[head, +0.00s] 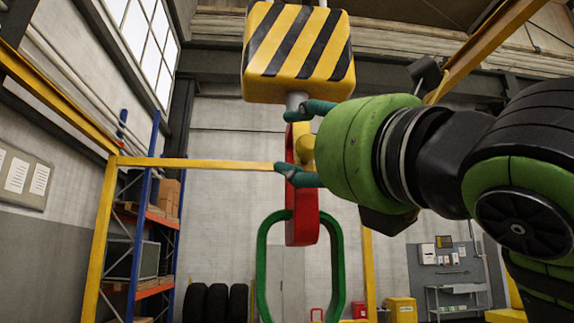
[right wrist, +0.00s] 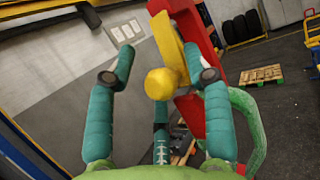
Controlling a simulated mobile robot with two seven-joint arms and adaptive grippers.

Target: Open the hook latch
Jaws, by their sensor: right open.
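A red hook (head: 303,222) hangs below a yellow-and-black striped block (head: 298,55). Its yellow latch (right wrist: 168,42) has a round knob (right wrist: 161,84) on the side facing my wrist camera. In the head view my gripper mostly covers the latch, and a bit of yellow (head: 305,146) shows between the fingers. My right gripper (right wrist: 160,62) is open, with teal fingers either side of the knob. The right-hand finger is close to the latch and hook; I cannot tell whether it touches. A green oval link (head: 262,270) is at the hook's lower part. My left gripper is not in view.
A yellow gantry frame (head: 200,163) stands behind the hook. Blue-and-orange shelving (head: 155,215) is at the left and tyres (head: 217,302) stand beyond. A wooden pallet (right wrist: 261,75) lies on the floor. Open air surrounds the hook's left side.

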